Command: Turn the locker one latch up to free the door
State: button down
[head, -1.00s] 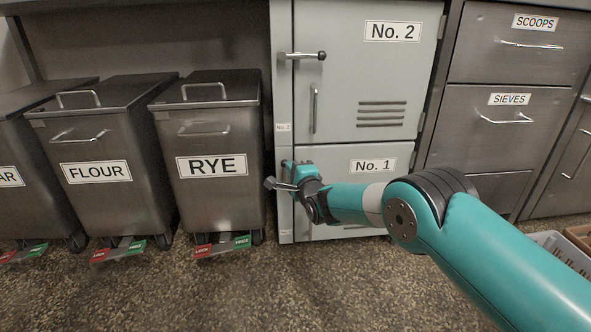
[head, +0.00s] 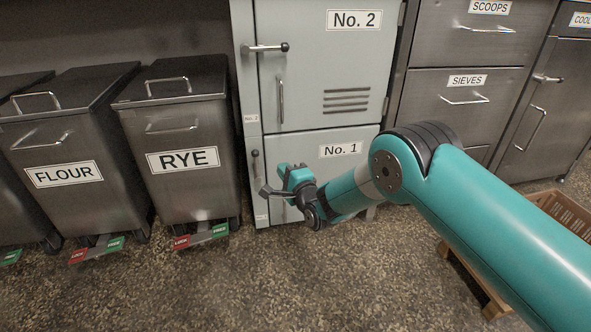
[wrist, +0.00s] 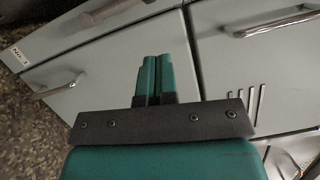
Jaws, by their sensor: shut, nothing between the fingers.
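The No. 1 locker door (head: 345,139) is the lower door of the grey locker, and it sits flush in its frame. Its latch (head: 255,168) is on the left post and stands upright, knob at the top. The latch shows blurred at the top of the wrist view (wrist: 105,12). My gripper (head: 284,172) is in front of the No. 1 door, right of the latch and apart from it. In the wrist view its two teal fingers (wrist: 153,76) are together and empty.
Above, the No. 2 door (head: 305,75) has its latch (head: 266,48) lying level. The RYE bin (head: 183,190) and FLOUR bin (head: 60,205) stand left. Drawers (head: 462,120) stand right. A wooden crate (head: 560,212) is at the right. The floor in front is clear.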

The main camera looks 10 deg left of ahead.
jog(key=p+v, duration=0.1)
jog(key=v, duration=0.4)
dwell(0.3)
